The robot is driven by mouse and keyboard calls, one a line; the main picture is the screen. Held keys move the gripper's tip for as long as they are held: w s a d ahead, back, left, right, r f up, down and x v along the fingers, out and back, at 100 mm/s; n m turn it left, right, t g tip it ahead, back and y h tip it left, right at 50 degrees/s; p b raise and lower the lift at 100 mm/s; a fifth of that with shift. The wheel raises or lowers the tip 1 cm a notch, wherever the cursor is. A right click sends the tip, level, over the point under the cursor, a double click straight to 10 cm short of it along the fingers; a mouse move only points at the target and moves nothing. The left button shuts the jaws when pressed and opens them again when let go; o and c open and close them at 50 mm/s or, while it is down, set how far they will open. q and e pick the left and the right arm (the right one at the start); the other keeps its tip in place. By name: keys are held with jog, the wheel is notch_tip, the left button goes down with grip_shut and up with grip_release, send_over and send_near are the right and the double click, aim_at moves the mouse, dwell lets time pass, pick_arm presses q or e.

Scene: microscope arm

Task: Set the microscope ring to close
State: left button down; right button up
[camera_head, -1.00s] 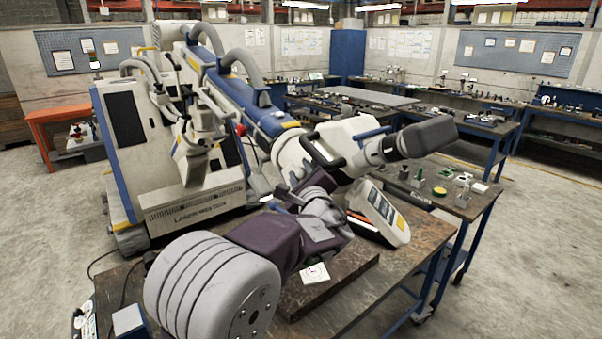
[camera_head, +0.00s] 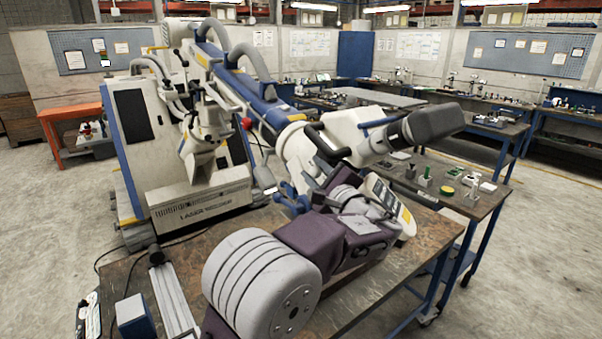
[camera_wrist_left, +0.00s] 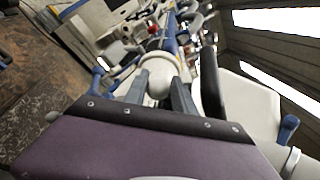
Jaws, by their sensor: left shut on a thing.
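The microscope's long white and blue arm (camera_head: 262,112) runs from its cabinet towards the table. Its pale ring (camera_head: 296,148) sits near the arm's lower end, just behind a dark curved handle (camera_head: 325,146). My left gripper (camera_head: 312,182) is below this joint, its fingers hard to make out in the head view. In the left wrist view, the grey fingers (camera_wrist_left: 161,98) are shut on a white rounded knob (camera_wrist_left: 159,82) in front of the pale ring (camera_wrist_left: 160,62). My right gripper is not in view.
The microscope cabinet (camera_head: 134,135) stands at the left. The brown worktable (camera_head: 440,228) lies under my left arm. A white and yellow device (camera_head: 404,216) is close beside my wrist. A side table (camera_head: 489,197) with small items stands at the right, with open floor beyond.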

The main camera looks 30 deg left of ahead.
pick_arm(q)
jog(key=shift+d+f+n+g+y, duration=0.4)
jog(key=shift+d+f+n+g, duration=0.1)
jog(key=shift+d, duration=0.05)
jog(key=shift+d+f+n+g+y+p, duration=0.25)
jog(key=shift+d+n+g+y+p, duration=0.5)
jog(key=shift+n+g, duration=0.5)
jog(key=shift+d+f+n+g+y+p, duration=0.2)
jog(key=shift+d+n+g+y+p, duration=0.35)
jog(key=shift+d+n+g+p, duration=0.5)
jog(key=shift+g, duration=0.3)
jog(key=c, duration=1.2)
grip_release()
jog(key=shift+o, duration=0.6)
jog(key=shift+w+a, duration=0.15)
jog(key=shift+w, duration=0.05)
